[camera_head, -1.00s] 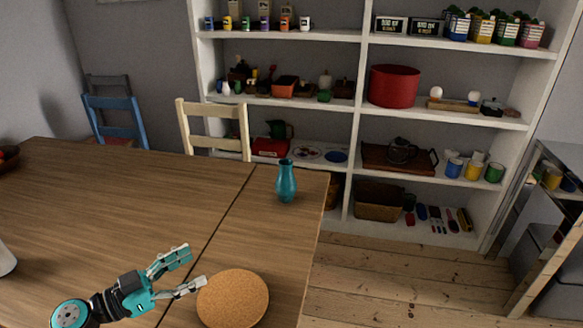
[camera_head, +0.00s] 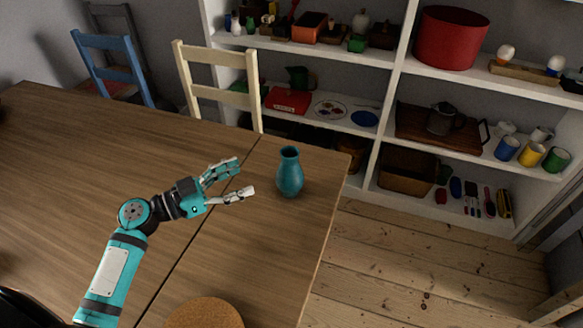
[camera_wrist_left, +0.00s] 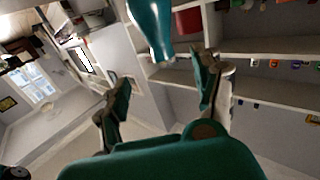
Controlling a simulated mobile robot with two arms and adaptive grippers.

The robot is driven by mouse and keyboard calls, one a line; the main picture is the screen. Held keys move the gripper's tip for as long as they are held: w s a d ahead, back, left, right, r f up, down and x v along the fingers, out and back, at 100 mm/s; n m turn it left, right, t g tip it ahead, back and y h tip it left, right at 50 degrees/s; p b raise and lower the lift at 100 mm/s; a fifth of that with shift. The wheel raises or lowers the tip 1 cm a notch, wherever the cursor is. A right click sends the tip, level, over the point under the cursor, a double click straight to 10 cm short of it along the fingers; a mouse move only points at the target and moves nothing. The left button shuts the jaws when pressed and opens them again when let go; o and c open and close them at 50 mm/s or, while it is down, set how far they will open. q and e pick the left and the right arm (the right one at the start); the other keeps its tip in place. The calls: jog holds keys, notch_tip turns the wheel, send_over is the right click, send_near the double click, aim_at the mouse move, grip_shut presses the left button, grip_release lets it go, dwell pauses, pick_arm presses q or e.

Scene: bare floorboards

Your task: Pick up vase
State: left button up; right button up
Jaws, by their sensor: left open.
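The teal vase (camera_head: 290,172) stands upright on the wooden table (camera_head: 90,170), near its right edge. My left gripper (camera_head: 245,179) is open, just left of the vase in the head view, with its fingers pointing toward it and a gap between. In the left wrist view the vase (camera_wrist_left: 150,28) shows at the top, cut off by the frame edge, beyond the open fingers of my left gripper (camera_wrist_left: 160,95). My right gripper is not in view.
A round cork mat (camera_head: 205,315) lies at the table's front. A cream chair (camera_head: 218,85) and a blue chair (camera_head: 110,68) stand behind the table. A white shelf (camera_head: 395,80) with many items is at the back. Floorboards (camera_head: 400,260) at right are bare.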

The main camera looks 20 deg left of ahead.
aim_at(290, 157)
pick_arm(q)
jog(key=p+x, duration=0.1)
jog(key=x, duration=0.3)
jog(key=p+x, duration=0.2)
jog(key=x, duration=0.2)
jog(key=p+x, duration=0.2)
jog(key=x, duration=0.2)
jog(key=shift+w+d+r, duration=0.15)
jog(key=shift+w+r, duration=0.1)
jog(key=shift+w, duration=0.05)
jog(key=shift+w+d+f, duration=0.1)
jog(key=shift+w+d, duration=0.3)
grip_shut()
